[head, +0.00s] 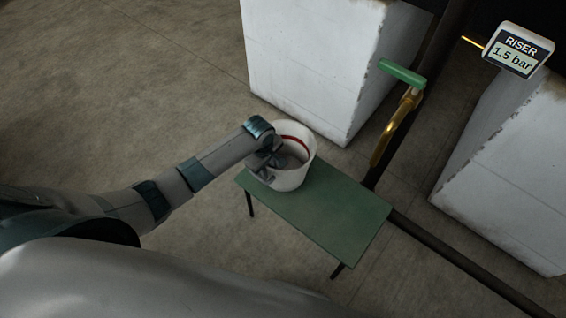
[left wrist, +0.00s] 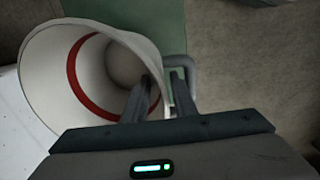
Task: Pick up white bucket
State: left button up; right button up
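The white bucket (head: 294,178) stands upright on the green table (head: 325,215), near its far left corner. A red band runs around its inside. My left gripper (head: 268,168) is at the bucket's left rim, pointing down. In the left wrist view the bucket (left wrist: 50,75) opens toward the camera, and the left gripper (left wrist: 163,78) is open with its fingers apart. One finger is inside the bucket and the other is outside, beside a grey handle (left wrist: 194,80). The bucket's wall lies between them. Contact with the wall cannot be told. My right gripper is not in view.
A large white block (head: 310,65) stands behind the table, and another white block (head: 510,170) is at the right. A brass pipe with a green lever (head: 402,73) and a dark pipe (head: 460,255) run close to the table's right side. A riser display (head: 517,50) reads 1.5 bar.

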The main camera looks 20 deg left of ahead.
aim_at(269, 174)
pick_arm(q)
notch_tip(269, 174, down, 4)
jog(key=shift+w+r, duration=0.15)
jog(key=shift+r, duration=0.1)
jog(key=shift+f, duration=0.45)
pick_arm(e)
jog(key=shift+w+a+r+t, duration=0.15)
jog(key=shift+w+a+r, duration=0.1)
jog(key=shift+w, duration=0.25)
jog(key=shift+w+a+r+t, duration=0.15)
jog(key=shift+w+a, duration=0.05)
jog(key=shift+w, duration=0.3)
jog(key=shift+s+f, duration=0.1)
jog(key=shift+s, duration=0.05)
pick_arm(q)
jog(key=shift+w+d, duration=0.1)
grip_shut()
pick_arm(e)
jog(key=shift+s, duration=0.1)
